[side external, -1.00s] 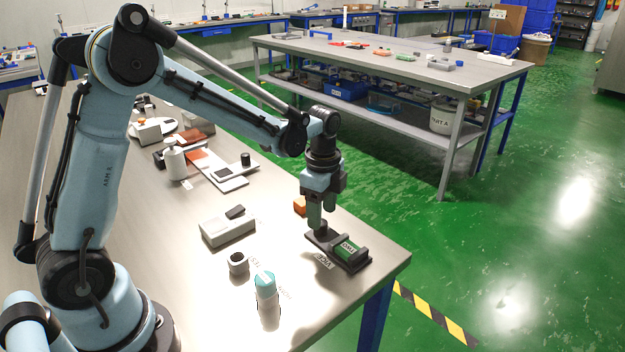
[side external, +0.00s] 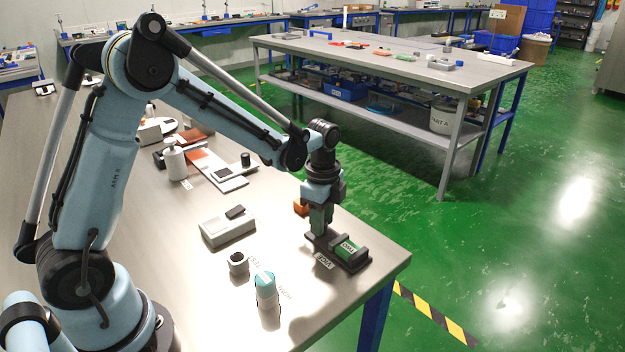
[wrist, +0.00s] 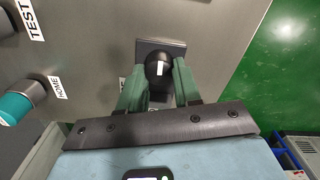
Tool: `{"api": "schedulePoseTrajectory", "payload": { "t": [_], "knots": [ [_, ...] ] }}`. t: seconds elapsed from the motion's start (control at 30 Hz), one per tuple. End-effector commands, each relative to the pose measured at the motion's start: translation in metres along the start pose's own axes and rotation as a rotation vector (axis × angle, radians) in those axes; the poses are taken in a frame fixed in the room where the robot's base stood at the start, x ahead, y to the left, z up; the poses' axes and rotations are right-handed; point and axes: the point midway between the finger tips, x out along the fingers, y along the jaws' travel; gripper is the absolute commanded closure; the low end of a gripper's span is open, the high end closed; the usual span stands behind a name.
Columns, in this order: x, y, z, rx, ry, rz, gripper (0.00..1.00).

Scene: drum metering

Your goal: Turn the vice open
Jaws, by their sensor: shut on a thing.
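The vice (side external: 357,262) is a dark block near the right corner of the bench, with a "VICE" label in front of it. A green drum (side external: 349,247) with a white label sits in it. My gripper (side external: 317,233) points straight down at the vice's left end. In the wrist view, a round black knob (wrist: 158,68) with a white mark sits between the two green fingers of my gripper (wrist: 158,75), which are shut on it. The drum does not show in the wrist view.
A turquoise-capped cylinder (side external: 266,287) and a small grey ring-shaped part (side external: 238,264) stand left of the vice. A grey box (side external: 228,231) and an orange block (side external: 300,206) lie farther back. The bench edge is close on the right.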

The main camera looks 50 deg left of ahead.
Motion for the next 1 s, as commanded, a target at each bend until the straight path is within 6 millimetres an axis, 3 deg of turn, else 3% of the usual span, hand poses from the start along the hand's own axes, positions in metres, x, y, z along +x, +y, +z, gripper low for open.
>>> {"api": "schedulePoseTrajectory", "payload": {
  "t": [0.43, 1.0],
  "knots": [
    [-0.0002, -0.0001, 0.0001, -0.132, 0.0, 0.002, 0.98],
    [-0.0002, -0.0014, 0.0007, -0.651, -0.001, 0.002, 0.98]
  ]
}}
